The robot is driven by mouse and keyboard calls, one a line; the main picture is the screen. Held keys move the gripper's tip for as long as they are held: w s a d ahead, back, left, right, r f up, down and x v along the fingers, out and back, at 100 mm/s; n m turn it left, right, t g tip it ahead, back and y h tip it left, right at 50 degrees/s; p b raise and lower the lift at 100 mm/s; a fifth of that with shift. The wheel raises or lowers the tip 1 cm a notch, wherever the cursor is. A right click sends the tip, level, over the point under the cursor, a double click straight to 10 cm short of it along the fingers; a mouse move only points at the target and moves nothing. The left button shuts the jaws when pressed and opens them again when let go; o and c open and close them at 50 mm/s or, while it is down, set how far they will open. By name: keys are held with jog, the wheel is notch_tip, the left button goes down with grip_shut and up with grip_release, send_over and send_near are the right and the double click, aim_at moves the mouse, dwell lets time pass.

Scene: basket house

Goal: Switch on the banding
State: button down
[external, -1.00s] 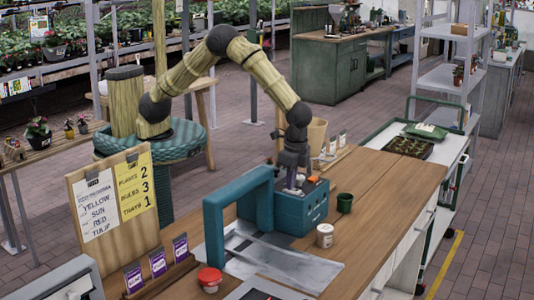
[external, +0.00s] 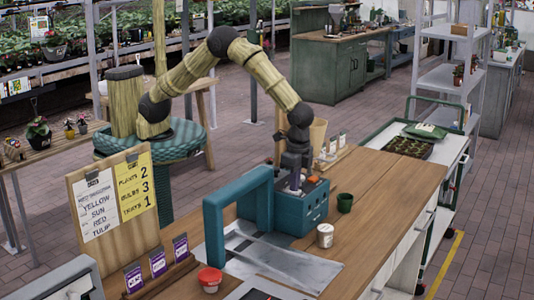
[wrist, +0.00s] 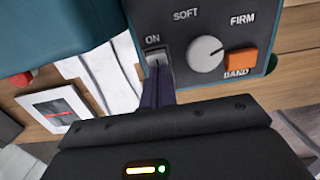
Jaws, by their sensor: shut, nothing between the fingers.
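The banding machine (external: 240,205) is a teal arch with a box beside it on the wooden bench. In the wrist view its dark control panel (wrist: 220,78) shows a small rocker switch (wrist: 154,57) marked ON, a round grey knob (wrist: 205,53) between SOFT and FIRM, and an orange BAND button (wrist: 240,62). My gripper (wrist: 157,70) is shut and empty, its fingertips at the lower edge of the ON switch and partly covering it. I cannot tell whether they touch it or which way the switch is set. In the external view my gripper (external: 294,186) points down over the box's top.
A red-lidded tub (external: 210,279) and purple packets stand at the front left, by an order board (external: 118,205). The bench's right side is mostly clear.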

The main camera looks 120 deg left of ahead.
jog(key=r+p, duration=0.1)
jog(key=r, duration=0.1)
jog(key=r+p, duration=0.2)
jog(key=shift+w+r, duration=0.2)
jog(key=shift+r, duration=0.05)
notch_tip(320, 180, up, 10)
jog(key=b, duration=0.3)
jog(key=shift+w+f, duration=0.25)
jog(key=shift+w, duration=0.05)
jog(key=shift+s+a+g, duration=0.1)
jog(key=shift+g, duration=0.3)
jog(key=f+p, duration=0.1)
jog(key=f, duration=0.3)
jog(key=s+f+p, duration=0.1)
jog(key=f+p, duration=0.1)
jog(key=f, duration=0.3)
jog(key=s+f+p, duration=0.1)
jog(key=f+p, duration=0.1)
jog(key=f, duration=0.2)
jog(key=shift+f, duration=0.35)
jog(key=shift+f, duration=0.1)
